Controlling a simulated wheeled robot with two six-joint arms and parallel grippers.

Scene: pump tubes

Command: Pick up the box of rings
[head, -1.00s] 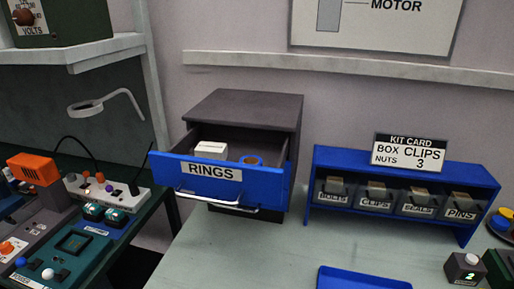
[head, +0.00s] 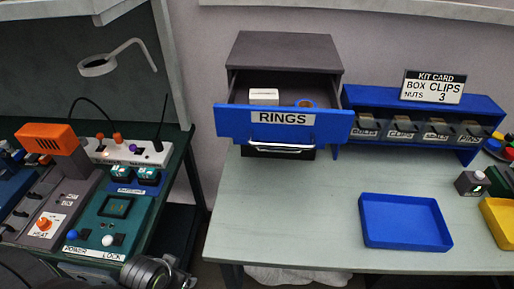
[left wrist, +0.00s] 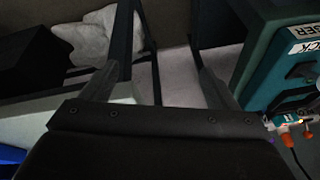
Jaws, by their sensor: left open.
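A small white box (head: 264,96) sits inside the open blue-fronted drawer (head: 232,124) labelled RINGS, toward its left side. Its lower part is hidden by the drawer front. Part of my left arm shows at the lower left of the head view. My right gripper is not in view.
A blue tray (head: 405,240) lies on the pale table (head: 290,215), which is clear in front of the drawer. A blue bin rack (head: 375,97) with a kit card (head: 433,86) stands right of the cabinet (head: 285,50). A green bench (head: 180,150) with devices and a lamp (head: 97,66) is at left.

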